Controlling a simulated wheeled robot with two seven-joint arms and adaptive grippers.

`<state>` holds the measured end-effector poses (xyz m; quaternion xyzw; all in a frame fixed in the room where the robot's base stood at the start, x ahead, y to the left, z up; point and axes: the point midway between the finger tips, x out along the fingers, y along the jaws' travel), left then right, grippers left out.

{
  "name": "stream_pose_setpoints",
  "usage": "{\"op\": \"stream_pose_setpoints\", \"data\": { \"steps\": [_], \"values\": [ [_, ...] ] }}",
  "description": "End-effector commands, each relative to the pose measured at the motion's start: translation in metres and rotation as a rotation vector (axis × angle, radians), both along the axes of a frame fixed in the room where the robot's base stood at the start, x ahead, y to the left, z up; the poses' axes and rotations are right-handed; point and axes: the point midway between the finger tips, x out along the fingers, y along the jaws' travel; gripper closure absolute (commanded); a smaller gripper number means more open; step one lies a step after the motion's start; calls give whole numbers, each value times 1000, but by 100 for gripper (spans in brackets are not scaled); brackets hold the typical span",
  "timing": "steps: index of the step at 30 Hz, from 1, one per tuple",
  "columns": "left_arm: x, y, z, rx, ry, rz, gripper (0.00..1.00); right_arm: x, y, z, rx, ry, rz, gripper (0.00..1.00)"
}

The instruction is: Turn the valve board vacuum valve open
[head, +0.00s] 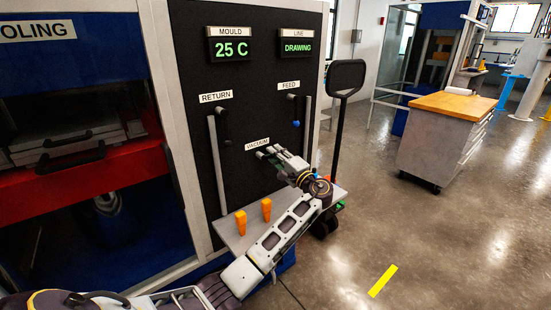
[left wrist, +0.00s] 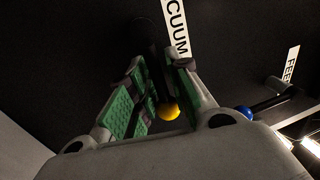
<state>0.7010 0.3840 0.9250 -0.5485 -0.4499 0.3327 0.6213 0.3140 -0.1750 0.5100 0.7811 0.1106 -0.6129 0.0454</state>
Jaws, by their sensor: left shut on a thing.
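The black valve board (head: 245,110) stands ahead in the head view, with a white VACUUM label (head: 257,144). My left gripper (head: 269,152) is at the board just below that label. In the left wrist view, the green-padded fingers of my left gripper (left wrist: 158,75) are shut on the vacuum valve's dark handle, whose yellow knob (left wrist: 169,111) shows between them. In the head view the gripper covers most of this valve. My right gripper is not in view.
The RETURN valve (head: 226,143) is to the left and the FEED valve's blue knob (head: 296,123) to the upper right. Displays read 25 C (head: 231,50) and DRAWING (head: 297,48). Two orange objects (head: 240,222) stand on a shelf below.

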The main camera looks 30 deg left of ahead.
Motion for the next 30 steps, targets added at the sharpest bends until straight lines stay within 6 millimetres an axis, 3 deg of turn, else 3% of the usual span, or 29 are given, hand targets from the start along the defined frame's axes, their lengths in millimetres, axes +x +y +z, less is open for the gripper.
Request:
{"op": "stream_pose_setpoints", "data": {
  "steps": [13,14,16,30],
  "values": [
    [1,-1,2,-2,-11,-4,100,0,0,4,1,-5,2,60],
    [1,-1,2,-2,-11,-4,79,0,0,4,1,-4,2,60],
    [1,-1,3,-2,-11,-5,70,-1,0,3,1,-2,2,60],
    [-1,-4,0,-2,-9,-2,69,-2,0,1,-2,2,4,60]
  ]
}}
